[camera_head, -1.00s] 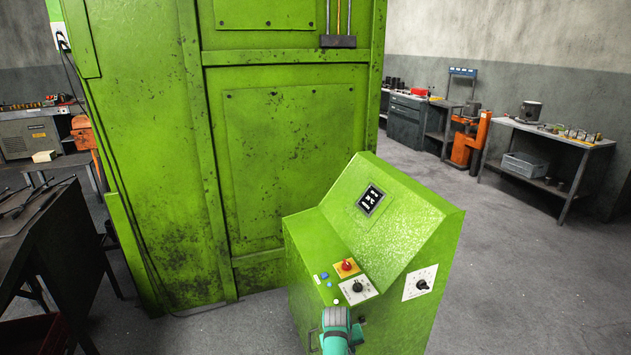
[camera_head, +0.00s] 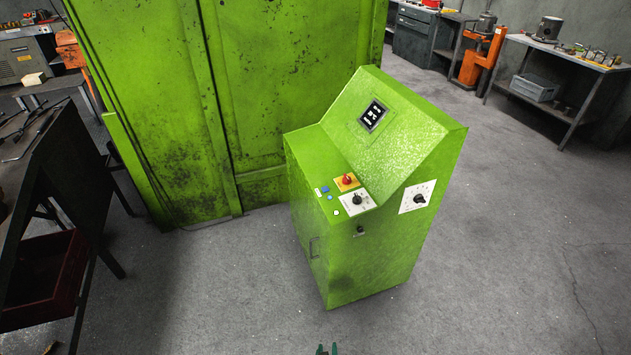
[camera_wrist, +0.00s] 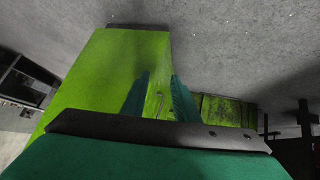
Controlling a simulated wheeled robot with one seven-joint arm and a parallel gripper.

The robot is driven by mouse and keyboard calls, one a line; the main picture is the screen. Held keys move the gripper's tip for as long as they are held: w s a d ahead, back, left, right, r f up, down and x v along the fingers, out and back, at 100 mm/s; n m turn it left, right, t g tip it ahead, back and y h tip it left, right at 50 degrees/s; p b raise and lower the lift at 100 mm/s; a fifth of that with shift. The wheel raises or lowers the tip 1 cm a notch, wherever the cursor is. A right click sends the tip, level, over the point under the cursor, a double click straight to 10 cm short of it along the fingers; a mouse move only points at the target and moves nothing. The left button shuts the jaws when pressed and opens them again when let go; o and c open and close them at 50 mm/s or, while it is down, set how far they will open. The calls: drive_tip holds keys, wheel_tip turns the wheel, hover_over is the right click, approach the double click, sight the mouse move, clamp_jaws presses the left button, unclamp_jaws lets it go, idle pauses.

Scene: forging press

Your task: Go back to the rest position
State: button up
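My gripper (camera_wrist: 160,100) shows in the wrist view with its two teal fingers spread apart and nothing between them. In the head view only the tips of my gripper (camera_head: 327,350) show at the bottom edge, in front of and apart from the green control console (camera_head: 375,255). The console stands upright on the floor, with a red knob (camera_head: 348,179), a black dial (camera_head: 357,199) and a side dial (camera_head: 419,198). The console also fills the left middle of the wrist view (camera_wrist: 105,70).
The large green press (camera_head: 165,110) stands behind the console. A dark table (camera_head: 55,165) with a red crate (camera_head: 72,258) under it is at the left. A workbench (camera_head: 570,60) and an orange stand (camera_head: 482,58) are at the back right. The floor around the console's front and right is clear.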

drive_tip(key=s+a+r+t, duration=0.1)
drive_tip(key=s+r+t, duration=0.1)
drive_tip(key=s+r, duration=0.55)
drive_tip(key=s+a+r+t, duration=0.15)
drive_tip(key=s+r, duration=0.25)
drive_tip(key=s, duration=0.7)
drive_tip(key=s+r+t, duration=0.1)
drive_tip(key=s+r, duration=0.2)
drive_tip(key=r, duration=0.4)
drive_tip(key=s+a+r+m+t, duration=0.1)
drive_tip(key=s+r, duration=0.3)
drive_tip(key=r, duration=0.3)
drive_tip(key=s+r+t+y, duration=0.1)
drive_tip(key=s+r, duration=0.3)
drive_tip(key=r, duration=0.3)
drive_tip(key=shift+a+m, duration=0.2)
drive_tip(key=shift+m, duration=0.1)
